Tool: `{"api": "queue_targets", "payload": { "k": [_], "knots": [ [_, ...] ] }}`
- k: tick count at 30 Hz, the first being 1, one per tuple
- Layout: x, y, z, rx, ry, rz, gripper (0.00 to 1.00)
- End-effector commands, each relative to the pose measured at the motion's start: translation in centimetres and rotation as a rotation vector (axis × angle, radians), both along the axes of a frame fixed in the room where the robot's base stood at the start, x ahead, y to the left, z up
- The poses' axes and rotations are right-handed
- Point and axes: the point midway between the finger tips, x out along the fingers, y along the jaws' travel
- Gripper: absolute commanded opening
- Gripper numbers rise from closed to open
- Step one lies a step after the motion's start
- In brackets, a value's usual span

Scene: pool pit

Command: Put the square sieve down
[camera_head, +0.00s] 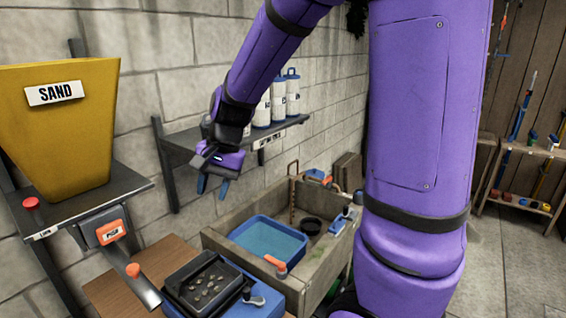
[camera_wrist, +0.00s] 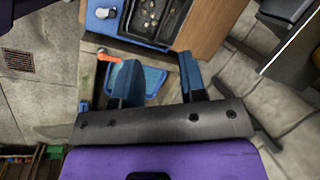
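A black square tray-like frame with several small stones in it, seemingly the square sieve (camera_head: 178,291), sits on a blue device (camera_head: 259,309) at the lower middle of the head view. It also shows at the top of the wrist view, where the sieve (camera_wrist: 184,30) is partly cut off. My gripper (camera_head: 213,187) hangs with its blue fingers pointing down, above and apart from the sieve and the basin. In the wrist view my gripper (camera_wrist: 158,75) has its fingers spread, with nothing held between them.
A stone basin (camera_head: 229,246) holds a blue tub of water (camera_head: 268,240) and a small dark bowl (camera_head: 311,226). A wall shelf (camera_head: 180,140) with white canisters (camera_head: 278,98) is behind my gripper. A yellow sand hopper (camera_head: 60,130) stands at left. Open floor lies at right.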

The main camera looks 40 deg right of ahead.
Motion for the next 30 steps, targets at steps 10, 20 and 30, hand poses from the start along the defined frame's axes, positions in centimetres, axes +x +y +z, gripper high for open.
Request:
{"api": "queue_targets", "payload": {
  "k": [10, 20, 30],
  "knots": [
    [-6.5, -0.6, 6.2, -0.121, -0.185, 0.249, 0.38],
    [-13.0, -1.5, 9.8, -0.284, -0.339, 0.464, 0.38],
    [-18.3, -2.5, 11.4, -0.455, -0.444, 0.626, 0.38]
  ]
}}
